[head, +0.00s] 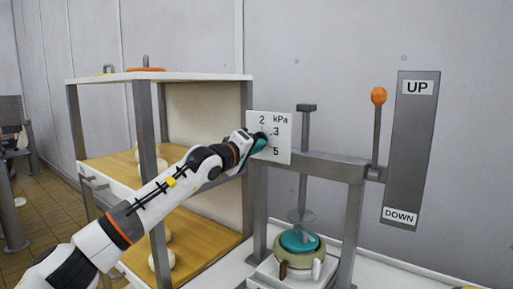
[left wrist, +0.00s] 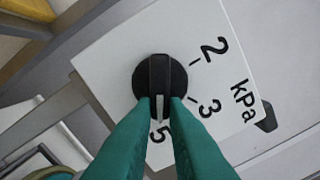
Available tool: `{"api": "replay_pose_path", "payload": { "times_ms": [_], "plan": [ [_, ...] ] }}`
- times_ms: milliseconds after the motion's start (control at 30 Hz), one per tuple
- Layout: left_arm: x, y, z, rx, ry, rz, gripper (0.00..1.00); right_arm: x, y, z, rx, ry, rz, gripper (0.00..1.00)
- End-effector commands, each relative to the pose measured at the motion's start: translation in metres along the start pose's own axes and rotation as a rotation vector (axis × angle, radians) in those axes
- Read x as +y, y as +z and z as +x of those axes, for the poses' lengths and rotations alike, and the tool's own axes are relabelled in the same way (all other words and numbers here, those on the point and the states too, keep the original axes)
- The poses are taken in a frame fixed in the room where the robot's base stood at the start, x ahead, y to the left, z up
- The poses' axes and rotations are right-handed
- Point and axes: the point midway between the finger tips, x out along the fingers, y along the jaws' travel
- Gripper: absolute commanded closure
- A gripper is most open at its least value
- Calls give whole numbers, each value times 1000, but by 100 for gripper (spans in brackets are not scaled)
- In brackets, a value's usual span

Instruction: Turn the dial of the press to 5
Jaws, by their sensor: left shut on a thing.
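The press's dial is a black round knob with a raised grip bar (left wrist: 160,78) on a white plate marked 2, 3, 5 and kPa. The plate (head: 283,152) also shows in the head view, on the press frame (head: 320,167). In the left wrist view the knob's white pointer lies between the fingertips and points down the picture, toward the 5, which the fingers partly cover. My left gripper (head: 257,144), with teal fingers (left wrist: 160,104), is shut on the dial's bar. In the head view it mostly hides the knob. My right gripper is in neither view.
A shelf unit (head: 148,117) with pale round things on wooden boards stands left, close by my left arm. Below the press plunger (head: 302,214) is a pot with a teal top (head: 299,241). An orange-knobbed lever (head: 378,97) stands beside an UP/DOWN panel (head: 412,150).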

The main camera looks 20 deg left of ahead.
Motion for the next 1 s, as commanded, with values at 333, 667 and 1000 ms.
{"api": "replay_pose_path", "payload": {
  "times_ms": [333,667,1000],
  "plan": [
    [2,-1,0,2,4,3,69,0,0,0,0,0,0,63],
    [1,0,-1,0,1,1,65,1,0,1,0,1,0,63],
    [6,-2,-54,-1,2,4,65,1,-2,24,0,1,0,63]
  ]
}}
